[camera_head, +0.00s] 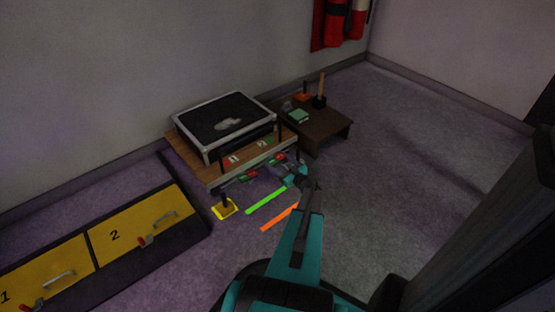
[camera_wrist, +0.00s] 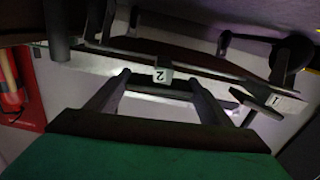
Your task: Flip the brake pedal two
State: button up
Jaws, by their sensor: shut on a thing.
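A low wooden bench (camera_head: 208,179) stands against the wall, with number plates 1 (camera_head: 232,160) and 2 (camera_head: 262,143) on its front strip. Small red and green parts show low under its front edge, too small to tell apart. My gripper (camera_head: 290,170) reaches in low at the right part of this edge. In the wrist view a dark bar with a white label 2 (camera_wrist: 162,75), brake pedal two, lies between my two fingers, and my gripper (camera_wrist: 160,84) is shut on it. A similar part with label 1 (camera_wrist: 284,101) is to the right.
A framed dark panel (camera_head: 225,122) lies on the bench. A dark low table (camera_head: 318,128) with small items stands to the right. Yellow boxes (camera_head: 140,215) with handles lie at left. A yellow-based post (camera_head: 225,208) and green and orange floor strips (camera_head: 266,200) are in front.

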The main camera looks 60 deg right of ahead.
jog(key=shift+s+r+m+p, duration=0.15)
jog(key=shift+m+p, duration=1.15)
jog(key=shift+p, duration=1.15)
jog(key=shift+f+m+p, duration=0.2)
jog(key=shift+m+p, duration=0.2)
jog(key=shift+p, duration=0.05)
jog(key=o, duration=1.1)
jog(key=shift+c, duration=0.2)
jog(key=p+v, duration=0.3)
jog(key=v, duration=1)
jog(key=shift+s, duration=0.35)
jog(key=shift+a, duration=0.15)
